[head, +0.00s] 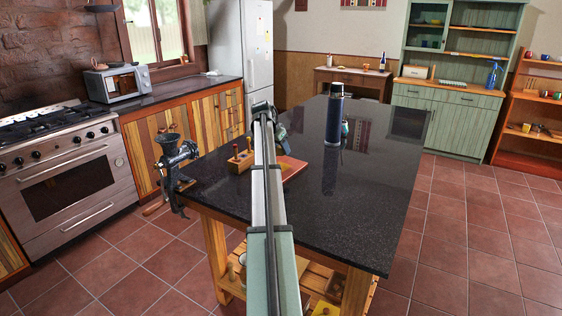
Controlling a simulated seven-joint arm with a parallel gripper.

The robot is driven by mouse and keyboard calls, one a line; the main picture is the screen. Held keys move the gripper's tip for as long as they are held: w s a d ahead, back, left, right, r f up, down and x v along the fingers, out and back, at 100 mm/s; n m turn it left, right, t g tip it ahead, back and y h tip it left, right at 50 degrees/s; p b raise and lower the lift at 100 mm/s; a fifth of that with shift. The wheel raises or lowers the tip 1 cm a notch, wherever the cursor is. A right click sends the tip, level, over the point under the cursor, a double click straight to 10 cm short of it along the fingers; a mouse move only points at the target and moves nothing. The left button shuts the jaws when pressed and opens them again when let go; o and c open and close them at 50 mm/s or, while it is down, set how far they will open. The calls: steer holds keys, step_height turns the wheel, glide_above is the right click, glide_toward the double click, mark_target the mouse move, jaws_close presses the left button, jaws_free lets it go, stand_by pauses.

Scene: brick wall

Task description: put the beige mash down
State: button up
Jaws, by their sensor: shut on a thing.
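My arm reaches out over the dark stone-topped island table (345,215). A small dark part at its far end, to the right of the arm, looks like my wrist or part of my gripper (282,131). Its fingers are hidden behind the arm, so I cannot see what is between them. I cannot make out the beige mash; it may be hidden behind the arm.
On the table are a dark blue bottle (335,115), a wooden block with red-topped pieces (240,160), and a reddish-brown board (291,167) partly behind my arm. A metal grinder (174,165) is at the left edge. The right side of the tabletop is clear.

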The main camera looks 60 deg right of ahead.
mark_target(279, 155)
steer(key=shift+f, duration=2.75)
steer(key=shift+f, duration=0.15)
steer(key=o, duration=0.8)
steer(key=v, duration=1.2)
